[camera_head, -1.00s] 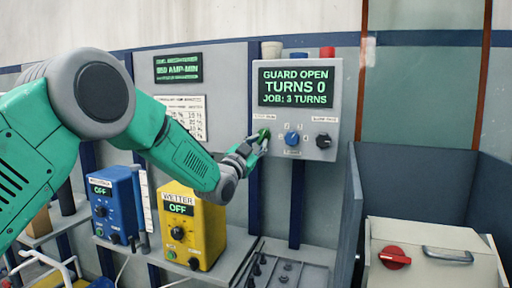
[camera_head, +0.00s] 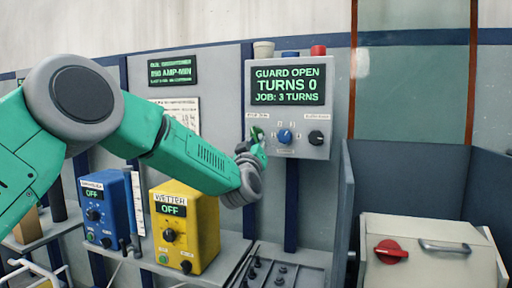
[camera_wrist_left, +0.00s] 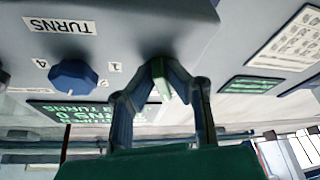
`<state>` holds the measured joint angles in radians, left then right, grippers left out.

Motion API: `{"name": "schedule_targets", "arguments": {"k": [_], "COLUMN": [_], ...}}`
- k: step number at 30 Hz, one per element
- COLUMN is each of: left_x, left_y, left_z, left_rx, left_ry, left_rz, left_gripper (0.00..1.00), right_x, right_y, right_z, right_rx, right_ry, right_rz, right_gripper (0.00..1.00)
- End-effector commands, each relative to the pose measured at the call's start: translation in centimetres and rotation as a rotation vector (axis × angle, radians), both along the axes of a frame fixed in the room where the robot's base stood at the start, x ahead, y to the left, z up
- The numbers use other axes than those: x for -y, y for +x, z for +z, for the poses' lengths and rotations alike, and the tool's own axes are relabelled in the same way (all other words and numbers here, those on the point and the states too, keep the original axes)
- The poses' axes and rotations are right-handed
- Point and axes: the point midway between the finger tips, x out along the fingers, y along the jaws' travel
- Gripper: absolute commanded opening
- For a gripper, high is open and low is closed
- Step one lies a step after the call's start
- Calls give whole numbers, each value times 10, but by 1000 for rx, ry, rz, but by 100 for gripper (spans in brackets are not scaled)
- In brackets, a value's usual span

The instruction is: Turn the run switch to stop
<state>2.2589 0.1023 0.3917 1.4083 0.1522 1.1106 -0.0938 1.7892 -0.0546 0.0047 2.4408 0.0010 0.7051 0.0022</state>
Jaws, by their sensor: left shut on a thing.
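The grey control box (camera_head: 318,108) hangs on the wall with a lit screen reading GUARD OPEN, TURNS 0, JOB: 3 TURNS. The run switch, a green knob (camera_head: 257,133), is at the lower left of its face, partly hidden by my gripper. My left gripper (camera_head: 256,148) is at this knob. In the left wrist view, the fingers (camera_wrist_left: 160,72) are closed on the green knob (camera_wrist_left: 162,84). A blue dial (camera_head: 285,136) and a black knob (camera_head: 316,137) sit to its right. My right gripper is out of view.
A yellow WETTER box (camera_head: 186,228) and a blue box (camera_head: 105,208), both reading OFF, stand below my left arm. A pale cabinet with a red rotary handle (camera_head: 390,252) is at the lower right. Coloured lamps (camera_head: 290,53) top the control box.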

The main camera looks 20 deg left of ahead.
Motion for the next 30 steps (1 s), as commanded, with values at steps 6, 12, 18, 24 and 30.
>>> {"name": "schedule_targets", "arguments": {"k": [6,12,18,24,30], "left_x": [-5,-5,-6,-8,-9], "left_y": [0,0,0,0,0], "left_z": [16,16,17,16,16], "left_rx": [26,23,22,23,22], "left_ry": [-134,-204,-232,-238,-239], "left_rz": [10,13,14,15,16], "left_gripper": [0,0,0,0,15], "right_x": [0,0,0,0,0], "right_y": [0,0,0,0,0], "right_z": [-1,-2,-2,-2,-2], "right_rx": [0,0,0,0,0], "right_ry": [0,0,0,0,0], "right_rz": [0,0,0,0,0], "right_gripper": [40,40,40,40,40]}}
